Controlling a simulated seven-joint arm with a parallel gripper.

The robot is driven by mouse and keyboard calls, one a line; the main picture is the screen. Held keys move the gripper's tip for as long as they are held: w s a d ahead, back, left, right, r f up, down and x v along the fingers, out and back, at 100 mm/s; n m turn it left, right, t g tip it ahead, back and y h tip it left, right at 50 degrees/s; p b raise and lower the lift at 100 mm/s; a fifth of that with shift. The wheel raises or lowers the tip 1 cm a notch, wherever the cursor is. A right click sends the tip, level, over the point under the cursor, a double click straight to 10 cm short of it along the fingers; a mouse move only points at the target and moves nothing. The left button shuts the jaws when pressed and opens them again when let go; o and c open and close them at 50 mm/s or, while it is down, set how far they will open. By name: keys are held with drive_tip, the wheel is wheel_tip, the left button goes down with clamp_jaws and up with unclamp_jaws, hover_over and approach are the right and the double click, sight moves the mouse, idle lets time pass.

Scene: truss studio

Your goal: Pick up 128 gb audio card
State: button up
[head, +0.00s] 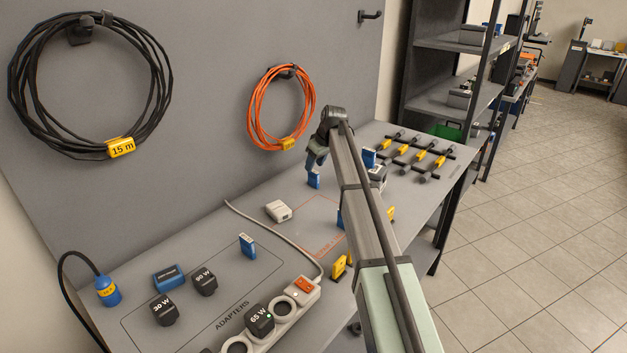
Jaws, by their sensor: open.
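Several small upright cards stand on the grey bench, and their labels are too small to read, so I cannot tell which is the 128 gb audio card. One blue card (314,180) stands right below my gripper (316,162). Other blue cards stand at the left (247,245), behind my arm (340,219) and farther back (369,158). Yellow cards stand at the front (340,267) and right of my arm (391,214). My gripper is open and points down; whether its fingers straddle the blue card is not clear. My arm hides part of the bench.
A power strip (304,299) with a grey cable and black adapters (205,281) fill the near left. A white box (278,211) lies left of my gripper. A rack of yellow-handled tools (421,155) stands at the far right. An orange cable coil (262,108) hangs behind.

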sight(314, 171)
drive_tip(key=shift+d+x, duration=0.2)
drive_tip(key=shift+x, duration=1.55)
drive_tip(key=shift+d+x, duration=0.2)
drive_tip(key=shift+x, duration=1.55)
drive_tip(key=shift+c, duration=0.5)
clamp_jaws()
